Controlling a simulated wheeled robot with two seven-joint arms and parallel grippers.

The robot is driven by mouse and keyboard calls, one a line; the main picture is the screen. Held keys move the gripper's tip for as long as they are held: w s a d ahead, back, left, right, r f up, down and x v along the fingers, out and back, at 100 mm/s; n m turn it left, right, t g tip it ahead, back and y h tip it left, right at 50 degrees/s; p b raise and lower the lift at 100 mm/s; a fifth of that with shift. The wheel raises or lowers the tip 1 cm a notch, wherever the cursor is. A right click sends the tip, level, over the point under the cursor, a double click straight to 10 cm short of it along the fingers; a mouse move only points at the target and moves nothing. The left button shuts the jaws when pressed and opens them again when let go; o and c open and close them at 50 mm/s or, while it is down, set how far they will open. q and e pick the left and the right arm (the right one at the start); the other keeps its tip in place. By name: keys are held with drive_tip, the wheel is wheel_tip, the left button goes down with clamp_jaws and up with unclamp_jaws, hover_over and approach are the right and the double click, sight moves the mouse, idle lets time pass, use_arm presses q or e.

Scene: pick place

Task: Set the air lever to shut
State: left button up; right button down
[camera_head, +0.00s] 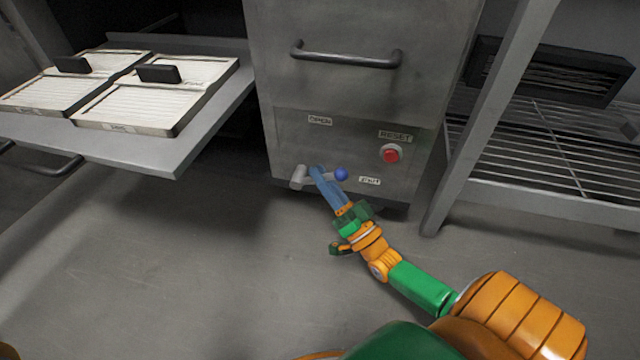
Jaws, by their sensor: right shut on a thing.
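The air lever (341,174) is low on the front of the grey cabinet. It has a grey pivot (299,178) at its left and a blue ball knob at its right end. It lies about level, the knob pointing toward the "SHUT" label (369,181) just right of and below it. The "OPEN" label (320,120) is higher up. My right gripper (318,174) has its blue fingers shut on the lever's bar between pivot and knob, hiding part of the bar. My left gripper is not in view.
A red button (391,154) under a "RESET" label sits right of the lever. A dark handle (345,55) is above. A shelf (190,143) with two pale slatted panels juts out at left. A wire rack (560,150) stands at right. The floor (150,270) in front is clear.

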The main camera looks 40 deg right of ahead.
drive_tip(key=shift+f+t+b, duration=0.2)
drive_tip(key=shift+t+b, duration=0.1)
drive_tip(key=shift+b, duration=0.05)
drive_tip(key=shift+m, duration=0.3)
drive_tip(key=c, duration=0.8)
unclamp_jaws()
drive_tip(key=p+v, duration=0.1)
drive_tip(key=v, duration=0.6)
